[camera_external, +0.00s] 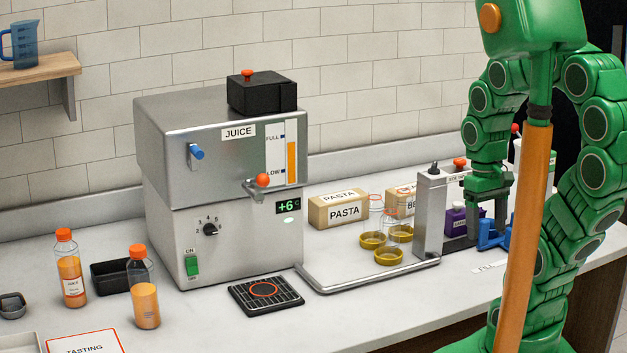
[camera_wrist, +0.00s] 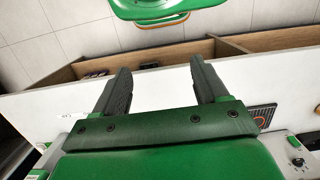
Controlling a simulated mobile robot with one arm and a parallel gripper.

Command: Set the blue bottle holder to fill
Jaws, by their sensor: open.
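The blue bottle holder (camera_external: 492,242) sits low at the right of a steel stand, partly hidden by my gripper and arm. My gripper (camera_external: 487,222) points down right at it, with its fingers apart. I cannot tell whether they touch it. In the wrist view my two dark fingers (camera_wrist: 160,72) are spread with nothing held between them, and the blue holder cannot be made out there. A small white label (camera_external: 489,268) lies on the counter in front of the holder; its text is too small to read.
The steel stand (camera_external: 430,215) with a red knob is close left of my gripper. A purple box (camera_external: 455,219) is behind. The counter's front edge is near.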

